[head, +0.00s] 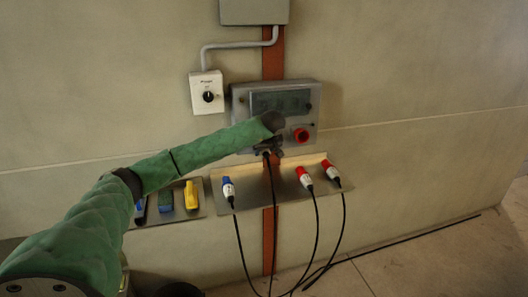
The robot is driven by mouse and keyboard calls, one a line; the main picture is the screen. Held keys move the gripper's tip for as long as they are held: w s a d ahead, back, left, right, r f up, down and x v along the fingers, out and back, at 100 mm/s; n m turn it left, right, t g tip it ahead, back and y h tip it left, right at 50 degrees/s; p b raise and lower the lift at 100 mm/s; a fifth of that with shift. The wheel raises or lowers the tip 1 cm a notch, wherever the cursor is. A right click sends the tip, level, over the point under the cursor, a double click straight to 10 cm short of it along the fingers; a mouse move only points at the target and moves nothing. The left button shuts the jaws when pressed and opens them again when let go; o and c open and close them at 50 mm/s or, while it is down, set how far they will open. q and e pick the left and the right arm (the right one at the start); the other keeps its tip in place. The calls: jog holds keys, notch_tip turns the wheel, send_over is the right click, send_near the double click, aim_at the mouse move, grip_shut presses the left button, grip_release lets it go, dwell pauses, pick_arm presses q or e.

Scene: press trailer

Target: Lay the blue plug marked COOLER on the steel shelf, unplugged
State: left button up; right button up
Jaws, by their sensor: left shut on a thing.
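My left gripper (267,150) is at the lower edge of the grey socket box (241,107), shut on a plug whose body is mostly hidden by the hand. A black cable (272,187) hangs from it, past the shelf. Its colour and marking cannot be made out, nor whether it sits in a socket. The steel shelf (250,191) is just below. On it lie a blue and white plug (228,188) at the left and two red and white plugs, one (304,178) near the middle right and one (331,174) at the right. Their labels are too small to read. My right gripper is not in view.
A red round socket (301,135) is on the box's right side. A white switch box (206,93) hangs at upper left. A small tray (200,212) left of the shelf holds blue, green and yellow items. Several cables run down to the floor. The shelf's middle has bare room.

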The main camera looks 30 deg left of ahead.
pick_arm(q)
jog(key=shift+d, duration=0.2)
jog(key=shift+s+d, duration=0.6)
